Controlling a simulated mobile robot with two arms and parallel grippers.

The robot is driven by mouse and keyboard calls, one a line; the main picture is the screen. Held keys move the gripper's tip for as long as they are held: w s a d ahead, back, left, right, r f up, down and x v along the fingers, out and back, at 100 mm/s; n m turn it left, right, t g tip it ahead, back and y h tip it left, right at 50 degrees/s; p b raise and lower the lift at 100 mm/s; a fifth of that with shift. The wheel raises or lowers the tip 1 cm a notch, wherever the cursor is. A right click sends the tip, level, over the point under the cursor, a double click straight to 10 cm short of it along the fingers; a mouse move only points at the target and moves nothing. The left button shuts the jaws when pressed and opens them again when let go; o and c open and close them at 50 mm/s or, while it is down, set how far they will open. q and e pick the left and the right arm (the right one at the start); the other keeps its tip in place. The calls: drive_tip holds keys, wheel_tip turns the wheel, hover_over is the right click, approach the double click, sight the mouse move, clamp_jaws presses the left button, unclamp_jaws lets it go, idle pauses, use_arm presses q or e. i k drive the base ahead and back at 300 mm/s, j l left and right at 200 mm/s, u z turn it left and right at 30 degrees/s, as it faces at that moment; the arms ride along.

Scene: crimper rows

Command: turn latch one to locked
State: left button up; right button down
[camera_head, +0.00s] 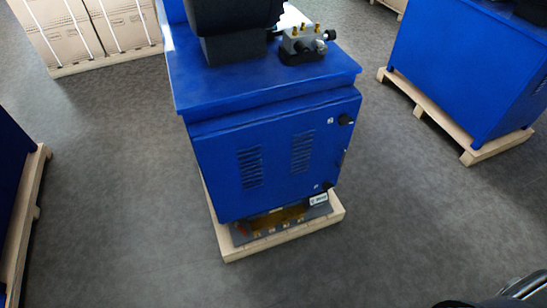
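A blue machine cabinet (215,172) stands in the middle, with a vented front door. Two dark round latches sit along the door's right side. The upper latch (345,119) has a small white mark beside it that looks like a 2. The lower latch (327,187) is near the bottom right corner, with a small mark beside it that is too small to read surely. I cannot tell which way either latch is turned. A dark and silver part at the bottom right corner may be mine; neither gripper shows.
The cabinet stands on a wooden pallet (285,238). A brass-fitted block (302,46) and a black machine part (232,18) sit on top. Another blue cabinet (465,65) on a pallet is at right, boxes (70,35) at upper left. Grey floor (410,220) is clear in front.

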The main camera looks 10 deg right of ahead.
sight(326, 186)
drive_tip(key=z, duration=0.95)
drive_tip(key=i+l, duration=0.15)
drive_tip(key=l, duration=0.15)
drive_tip(key=j+u, duration=0.05)
